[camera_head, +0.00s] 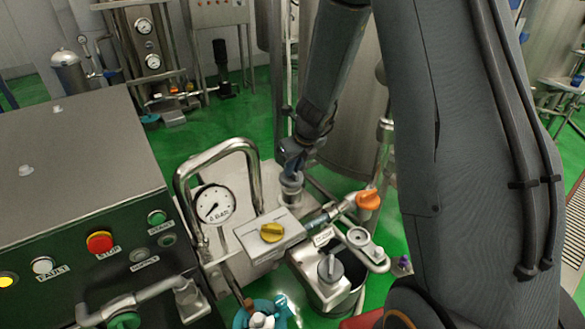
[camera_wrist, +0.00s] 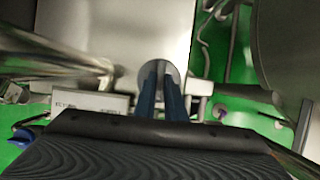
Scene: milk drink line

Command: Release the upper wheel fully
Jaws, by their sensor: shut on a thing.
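The upper wheel, a small round grey metal knob (camera_head: 291,188), stands on the metal housing behind the pressure gauge. My gripper (camera_head: 291,168) reaches down onto it from above, its blue fingers shut on it. In the wrist view the two blue fingers (camera_wrist: 161,92) lie close together over the round metal wheel (camera_wrist: 158,70). The fingers hide part of the wheel, so how far it is turned cannot be told.
A bent metal pipe handle (camera_head: 215,155) and a pressure gauge (camera_head: 213,204) stand left of my gripper. A green control cabinet (camera_head: 110,225) fills the left. A large steel tank (camera_head: 350,130) stands behind.

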